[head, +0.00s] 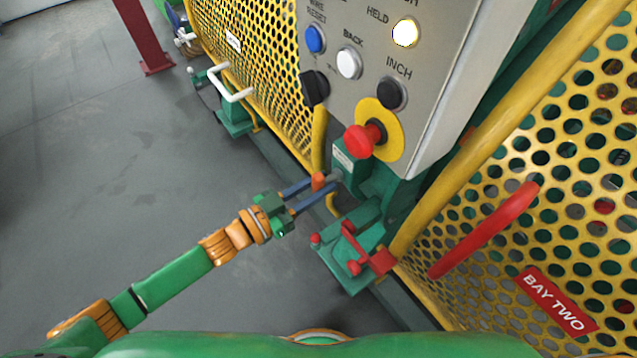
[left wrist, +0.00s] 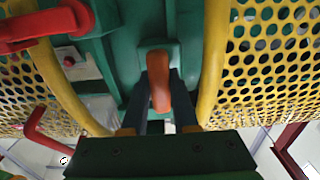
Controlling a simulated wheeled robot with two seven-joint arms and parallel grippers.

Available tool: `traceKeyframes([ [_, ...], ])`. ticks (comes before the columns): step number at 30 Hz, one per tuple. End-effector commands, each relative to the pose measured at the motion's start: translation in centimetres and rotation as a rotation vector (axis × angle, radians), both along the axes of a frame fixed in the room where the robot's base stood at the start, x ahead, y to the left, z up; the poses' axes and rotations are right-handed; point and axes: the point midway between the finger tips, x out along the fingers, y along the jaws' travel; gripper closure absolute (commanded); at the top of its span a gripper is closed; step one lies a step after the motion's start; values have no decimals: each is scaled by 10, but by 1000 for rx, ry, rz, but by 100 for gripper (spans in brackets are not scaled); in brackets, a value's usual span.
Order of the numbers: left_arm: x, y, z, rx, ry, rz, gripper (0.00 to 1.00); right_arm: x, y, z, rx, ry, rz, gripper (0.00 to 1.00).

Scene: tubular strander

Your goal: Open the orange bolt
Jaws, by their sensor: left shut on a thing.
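The orange bolt (head: 318,181) is a small orange knob at the green post below the control panel. In the left wrist view the orange bolt (left wrist: 158,82) stands upright in the middle, in front of a green plate. My left gripper (head: 322,186) reaches in from the left with its two blue fingers on either side of the knob, shut on it. In the left wrist view the dark fingers of my left gripper (left wrist: 160,100) flank the knob. The bolt's far end is hidden. My right gripper is not in view.
A grey control panel (head: 440,60) with a red emergency button (head: 362,140) overhangs the bolt. A red latch (head: 368,252) sits on a green bracket nearby. Yellow mesh guards (head: 262,75) stand on both sides; the right one has a red handle (head: 485,230). Floor at left is clear.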

Motion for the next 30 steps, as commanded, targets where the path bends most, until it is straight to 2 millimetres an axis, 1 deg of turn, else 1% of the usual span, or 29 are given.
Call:
traceKeyframes([
  [25,0,0,-1,1,1,0,100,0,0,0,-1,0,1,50],
  [30,-4,6,0,2,4,1,100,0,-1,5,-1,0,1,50],
])
